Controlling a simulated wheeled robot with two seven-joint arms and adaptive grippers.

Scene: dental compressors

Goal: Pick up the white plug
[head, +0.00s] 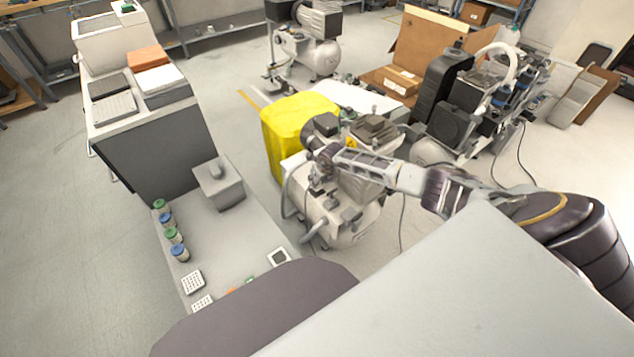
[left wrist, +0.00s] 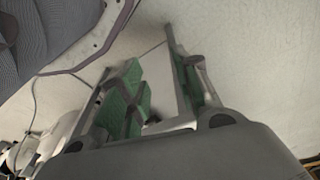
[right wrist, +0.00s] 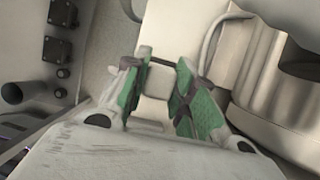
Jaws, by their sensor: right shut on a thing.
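In the right wrist view, the white plug (right wrist: 158,82) is a small pale block between the green pads of my right gripper (right wrist: 164,65), which is shut on it. A larger pale surface lies just beyond the plug. In the head view my right gripper (head: 320,163) reaches in from the right, over the compressor (head: 335,215) beside the yellow bin. The plug cannot be made out there. My left gripper (left wrist: 160,85) shows only in its wrist view. Its green-padded fingers are apart, with pale floor and nothing held between them.
A yellow bin (head: 288,125) stands behind the compressor. A grey low cart (head: 235,235) with several small jars is on the left. More compressor units (head: 465,105) and an open cardboard box (head: 430,45) stand at the back right. Floor is clear at far left.

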